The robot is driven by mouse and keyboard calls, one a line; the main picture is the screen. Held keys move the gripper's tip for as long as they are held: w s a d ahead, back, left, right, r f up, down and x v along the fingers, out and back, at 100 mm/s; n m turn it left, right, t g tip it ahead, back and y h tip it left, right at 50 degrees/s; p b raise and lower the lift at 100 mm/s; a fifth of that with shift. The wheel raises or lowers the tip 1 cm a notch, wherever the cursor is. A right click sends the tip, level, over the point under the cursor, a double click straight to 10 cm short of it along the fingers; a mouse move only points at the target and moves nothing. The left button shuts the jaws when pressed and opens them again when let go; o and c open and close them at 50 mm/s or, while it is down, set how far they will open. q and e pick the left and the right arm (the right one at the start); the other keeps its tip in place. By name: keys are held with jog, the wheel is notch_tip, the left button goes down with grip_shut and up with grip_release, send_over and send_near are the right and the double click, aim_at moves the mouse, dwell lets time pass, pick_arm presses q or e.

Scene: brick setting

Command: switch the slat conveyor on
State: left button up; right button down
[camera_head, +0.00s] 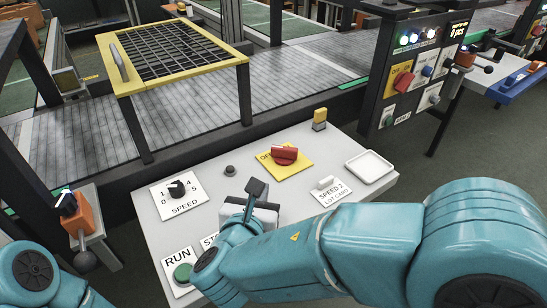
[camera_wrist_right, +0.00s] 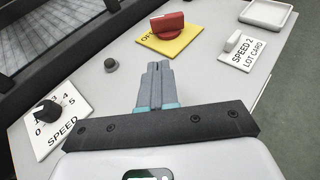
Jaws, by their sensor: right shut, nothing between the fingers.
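A grey panel (camera_head: 300,220) stands in front of the slat conveyor (camera_head: 70,140). It carries a red rotary switch (camera_head: 284,154) on a yellow plate, whose partly covered label begins with "O". A green button (camera_head: 183,272) sits on the RUN plate, with a partly hidden "STO..." plate (camera_head: 210,241) beside it. A black SPEED knob (camera_head: 176,188) is at the panel's left. My right gripper (camera_head: 257,187) is shut and empty above the panel, between the SPEED knob and the red switch. In the right wrist view, its fingers (camera_wrist_right: 155,70) point toward the red switch (camera_wrist_right: 167,25), apart from it. My left gripper is out of view.
A small dark button (camera_head: 230,170), a white SPEED 2 LOT CARD switch (camera_head: 325,183), an amber block (camera_head: 320,118) and an empty white tray (camera_head: 370,166) are on the panel. A yellow-framed mesh guard (camera_head: 180,50) stands over the conveyor. Another control box (camera_head: 415,70) stands back right.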

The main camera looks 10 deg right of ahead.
jog(key=shift+w+d+f, duration=0.25)
jog(key=shift+w, duration=0.25)
jog(key=b, duration=0.1)
send_near(277, 153)
jog(key=x, duration=0.5)
jog(key=shift+s+f, duration=0.15)
jog(key=shift+f, duration=0.2)
jog(key=shift+w+d, duration=0.25)
jog(key=shift+w, duration=0.5)
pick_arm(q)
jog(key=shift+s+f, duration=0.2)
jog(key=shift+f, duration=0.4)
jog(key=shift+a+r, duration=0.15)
pick_arm(e)
jog(key=shift+w+a+m+h, duration=0.1)
jog(key=shift+a+m+h, duration=0.05)
jog(key=shift+m+h, duration=0.15)
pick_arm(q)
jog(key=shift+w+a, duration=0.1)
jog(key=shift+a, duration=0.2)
